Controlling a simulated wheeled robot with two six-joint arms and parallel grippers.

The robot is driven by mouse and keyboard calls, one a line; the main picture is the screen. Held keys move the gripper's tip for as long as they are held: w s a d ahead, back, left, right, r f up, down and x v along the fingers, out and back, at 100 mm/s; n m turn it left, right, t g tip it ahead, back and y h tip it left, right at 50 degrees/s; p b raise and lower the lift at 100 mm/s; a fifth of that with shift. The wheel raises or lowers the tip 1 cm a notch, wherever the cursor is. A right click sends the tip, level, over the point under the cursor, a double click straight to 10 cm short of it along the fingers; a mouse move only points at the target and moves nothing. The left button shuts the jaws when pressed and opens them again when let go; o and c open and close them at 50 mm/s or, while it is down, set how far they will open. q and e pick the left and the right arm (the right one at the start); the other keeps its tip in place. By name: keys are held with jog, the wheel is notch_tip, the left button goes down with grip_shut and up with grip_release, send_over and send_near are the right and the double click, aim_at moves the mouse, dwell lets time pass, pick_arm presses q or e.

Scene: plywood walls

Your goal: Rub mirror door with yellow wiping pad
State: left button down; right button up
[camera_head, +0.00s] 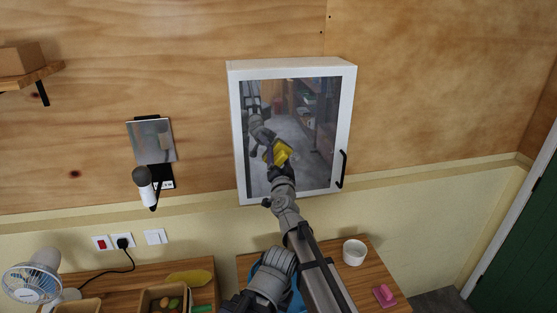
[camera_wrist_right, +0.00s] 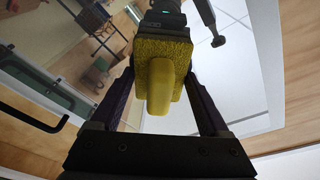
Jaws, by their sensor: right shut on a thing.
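The mirror door (camera_head: 312,125) is the front of a white wall cabinet (camera_head: 290,68), with a black handle (camera_head: 341,168) at its right edge. The door looks shut. My right gripper (camera_head: 281,166) is shut on the yellow wiping pad (camera_head: 282,152) by its raised grip, in front of the lower middle of the mirror. In the right wrist view the pad (camera_wrist_right: 160,85) sits between the fingers, its flat face turned to the mirror. I cannot tell whether it touches the glass. The pad's reflection shows just beside it. My left gripper is not in view.
A wooden table with a white cup (camera_head: 354,252) and a pink item (camera_head: 384,294) is below right. A counter at lower left holds a fan (camera_head: 33,283) and boxes. A green door (camera_head: 520,235) is far right.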

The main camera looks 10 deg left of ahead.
aim_at(302, 150)
jog(key=shift+s+d+y, duration=0.25)
jog(key=shift+d+y, duration=0.05)
jog(key=shift+d, duration=0.05)
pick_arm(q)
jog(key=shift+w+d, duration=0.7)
pick_arm(e)
jog(key=shift+d, duration=0.1)
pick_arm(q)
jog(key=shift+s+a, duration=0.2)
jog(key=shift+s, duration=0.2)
pick_arm(e)
jog(key=shift+w+d, duration=0.5)
jog(key=shift+d, duration=0.4)
jog(key=shift+w+d, duration=0.45)
jog(key=shift+d, duration=0.45)
jog(key=shift+d, duration=0.1)
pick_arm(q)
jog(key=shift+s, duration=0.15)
pick_arm(e)
jog(key=shift+w+d, duration=0.35)
jog(key=shift+d, duration=0.5)
jog(key=shift+w+d, duration=0.35)
jog(key=shift+d, duration=0.5)
